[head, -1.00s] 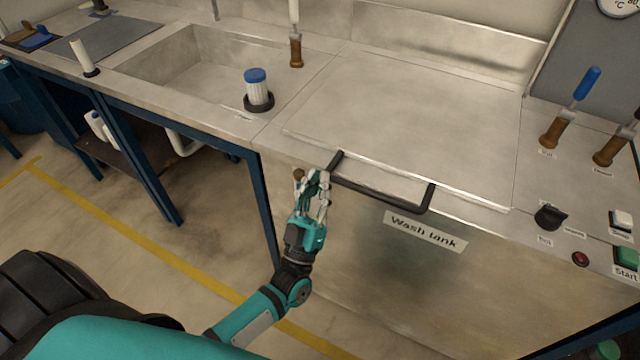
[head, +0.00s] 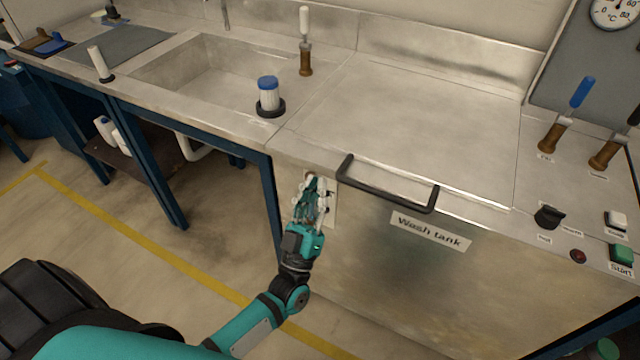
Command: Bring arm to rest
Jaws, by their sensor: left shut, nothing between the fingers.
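My left gripper (head: 312,200) is in the head view, in front of the bench, at the left end of the wash tank's front. Its fingers are shut with nothing between them and point up. It is apart from the black lid handle (head: 388,194), which is just up and to the right. The wash tank lid (head: 410,125) lies flat and closed. My right gripper is not in view.
A blue-capped filter (head: 269,95) stands between the sink (head: 200,75) and lid. Blue-handled (head: 568,112) and other levers, a black knob (head: 548,217) and a green Start button (head: 622,253) are at the right. The floor left of my arm is clear.

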